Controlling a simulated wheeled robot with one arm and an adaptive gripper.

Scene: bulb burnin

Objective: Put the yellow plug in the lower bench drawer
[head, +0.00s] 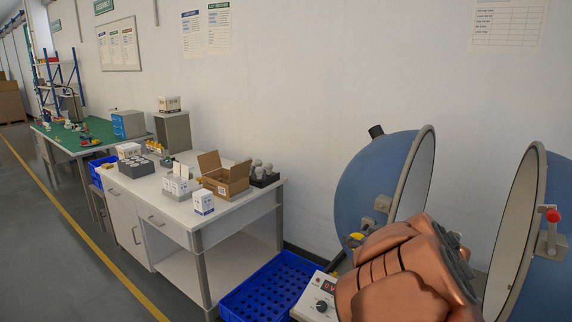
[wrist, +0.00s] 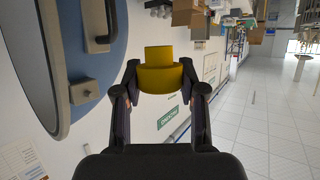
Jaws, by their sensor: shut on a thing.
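The yellow plug (wrist: 160,75) is between the two fingers of my gripper (wrist: 158,80) in the wrist view, held clear of any surface. My gripper is shut on it. In the head view my copper-coloured arm hides most of the gripper, and a small yellow patch (head: 356,237) beside it may be the plug. The white bench (head: 240,218) stands to the left with handled fronts, a left one (head: 112,188) and a right drawer front (head: 163,226). They look closed. I cannot tell which one is the lower drawer.
A blue sphere (head: 375,185) stands open close to my arm, its other half (head: 553,250) at right. A blue crate (head: 262,290) and a control box (head: 318,300) lie below. Boxes and bulbs crowd the white bench top. The floor (head: 60,260) at left is clear.

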